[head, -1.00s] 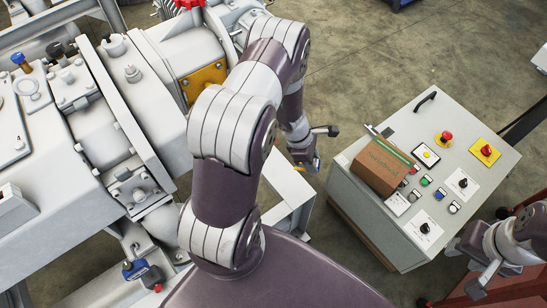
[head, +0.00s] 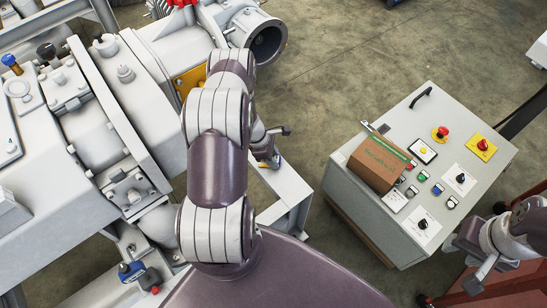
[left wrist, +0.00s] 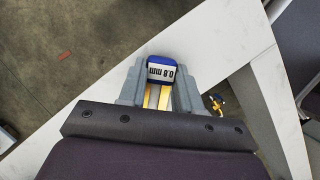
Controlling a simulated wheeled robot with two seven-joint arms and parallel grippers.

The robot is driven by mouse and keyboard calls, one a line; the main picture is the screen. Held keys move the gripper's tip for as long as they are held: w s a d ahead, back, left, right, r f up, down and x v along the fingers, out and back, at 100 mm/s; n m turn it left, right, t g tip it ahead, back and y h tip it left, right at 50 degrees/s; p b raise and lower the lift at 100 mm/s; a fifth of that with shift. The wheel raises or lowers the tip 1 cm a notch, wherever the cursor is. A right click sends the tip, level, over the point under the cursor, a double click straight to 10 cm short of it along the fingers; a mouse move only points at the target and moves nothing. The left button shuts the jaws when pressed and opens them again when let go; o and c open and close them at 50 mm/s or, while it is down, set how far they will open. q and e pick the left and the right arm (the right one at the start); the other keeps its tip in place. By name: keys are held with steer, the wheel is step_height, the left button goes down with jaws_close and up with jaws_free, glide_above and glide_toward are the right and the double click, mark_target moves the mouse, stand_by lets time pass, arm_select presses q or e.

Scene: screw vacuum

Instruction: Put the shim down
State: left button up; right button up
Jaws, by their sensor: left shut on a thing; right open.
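The shim (left wrist: 162,72) is in the left wrist view, with a blue end block marked "0.8 mm" and yellow strips running back between the fingers. My left gripper (left wrist: 160,88) is shut on it. I cannot tell the gap between the shim and the frame. My right gripper (head: 478,278) is open and empty at the lower right.
A grey control cabinet (head: 400,235) with buttons stands to the right, with a brown box (head: 377,165) on top. The white frame (head: 285,185) lies below my left gripper. The large grey vacuum machine (head: 110,140) fills the left. Bare floor (head: 330,80) lies between.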

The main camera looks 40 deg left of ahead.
arm_select(q)
steer(key=o, duration=1)
steer(key=shift+f, duration=0.1)
steer(key=shift+o, duration=0.2)
